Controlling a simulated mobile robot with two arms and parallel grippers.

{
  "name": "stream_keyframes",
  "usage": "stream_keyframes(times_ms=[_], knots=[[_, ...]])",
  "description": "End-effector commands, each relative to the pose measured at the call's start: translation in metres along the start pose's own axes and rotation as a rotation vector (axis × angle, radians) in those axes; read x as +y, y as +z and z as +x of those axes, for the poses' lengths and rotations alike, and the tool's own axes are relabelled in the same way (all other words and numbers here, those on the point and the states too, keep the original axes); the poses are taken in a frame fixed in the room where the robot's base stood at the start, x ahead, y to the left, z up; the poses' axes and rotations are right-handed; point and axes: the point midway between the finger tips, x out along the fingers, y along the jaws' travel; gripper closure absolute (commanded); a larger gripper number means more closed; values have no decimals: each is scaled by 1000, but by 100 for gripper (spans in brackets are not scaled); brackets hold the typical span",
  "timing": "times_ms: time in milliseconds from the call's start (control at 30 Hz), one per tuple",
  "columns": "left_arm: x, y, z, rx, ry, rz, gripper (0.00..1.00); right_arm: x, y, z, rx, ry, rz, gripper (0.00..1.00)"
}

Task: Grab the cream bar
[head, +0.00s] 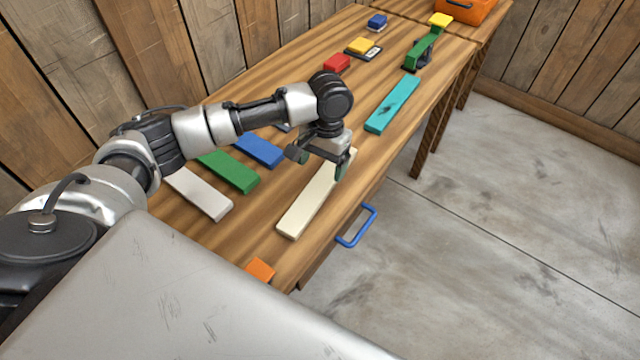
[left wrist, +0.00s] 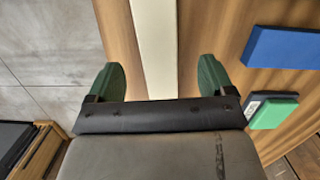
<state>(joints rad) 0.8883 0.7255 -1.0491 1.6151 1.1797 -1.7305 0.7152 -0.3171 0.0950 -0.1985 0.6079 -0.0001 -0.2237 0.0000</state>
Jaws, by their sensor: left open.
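The cream bar (head: 305,205) lies flat on the wooden table, near its front edge. My left gripper (head: 322,168) is over the far part of the bar. In the left wrist view the cream bar (left wrist: 155,50) runs between the two green fingertips of my left gripper (left wrist: 163,80), with a gap on each side. The left gripper is open and empty. Whether the fingertips are down beside the bar or above it, I cannot tell. The far end of the bar is partly hidden by the gripper. My right gripper is not in view.
On the table (head: 215,255) lie a white bar (head: 198,194), a green bar (head: 229,171), a blue bar (head: 259,150), a teal bar (head: 392,103) and an orange block (head: 260,269). A blue handle (head: 357,226) sticks out from the front. Small coloured blocks stand farther back.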

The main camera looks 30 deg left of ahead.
Motion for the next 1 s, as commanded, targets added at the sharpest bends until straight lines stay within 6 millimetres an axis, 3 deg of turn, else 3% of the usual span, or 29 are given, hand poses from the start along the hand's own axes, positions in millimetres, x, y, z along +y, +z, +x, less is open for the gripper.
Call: stream_keyframes(times_ms=[133, 400, 700, 1000], knots=[[1, 2, 12, -1, -1, 0, 17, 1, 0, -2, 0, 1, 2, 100], [4, 5, 50, -1, -1, 0, 17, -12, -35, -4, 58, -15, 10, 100], [5, 4, 55, 2, -1, 1, 17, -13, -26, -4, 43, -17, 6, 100], [5, 4, 55, 2, -1, 1, 61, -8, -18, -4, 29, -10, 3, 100]])
